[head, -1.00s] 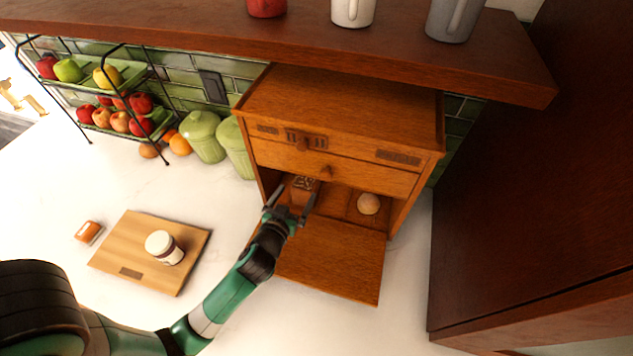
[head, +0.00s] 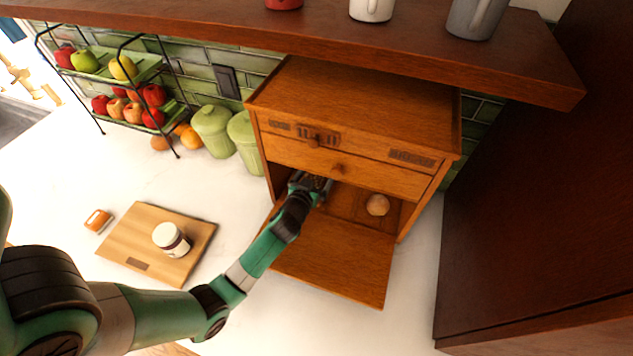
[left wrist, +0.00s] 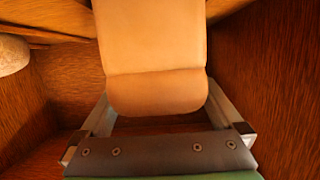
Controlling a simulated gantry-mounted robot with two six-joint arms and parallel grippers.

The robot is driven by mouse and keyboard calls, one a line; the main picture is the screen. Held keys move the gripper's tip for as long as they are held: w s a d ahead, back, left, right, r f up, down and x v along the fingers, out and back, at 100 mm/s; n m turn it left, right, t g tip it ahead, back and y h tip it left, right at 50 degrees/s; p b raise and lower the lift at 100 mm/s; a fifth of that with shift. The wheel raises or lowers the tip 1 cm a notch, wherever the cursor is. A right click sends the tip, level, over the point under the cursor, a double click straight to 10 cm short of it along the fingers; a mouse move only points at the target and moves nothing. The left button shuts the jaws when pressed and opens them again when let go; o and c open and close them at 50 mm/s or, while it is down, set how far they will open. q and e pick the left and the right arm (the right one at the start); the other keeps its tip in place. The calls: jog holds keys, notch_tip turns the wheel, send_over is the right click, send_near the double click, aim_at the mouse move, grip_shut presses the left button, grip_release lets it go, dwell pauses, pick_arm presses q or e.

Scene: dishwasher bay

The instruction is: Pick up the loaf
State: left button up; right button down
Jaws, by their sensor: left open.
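The loaf (left wrist: 152,45) is a tan, smooth, block-shaped thing in the left wrist view. It lies inside the wooden bread box (head: 345,115), in the left part of its open lower compartment. My left gripper (head: 312,184) reaches into that compartment and hides most of the loaf in the head view. In the left wrist view the gripper (left wrist: 158,98) is open, with one finger on each side of the loaf's near end. Whether the fingers touch it I cannot tell. My right gripper is not in view.
A round bun (head: 377,204) sits to the right in the same compartment. The box's lowered door (head: 335,265) lies in front. A shelf with mugs overhangs the box.

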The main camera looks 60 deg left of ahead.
pick_arm(q)
jog(key=c, duration=1.4)
jog(key=shift+r, duration=0.1)
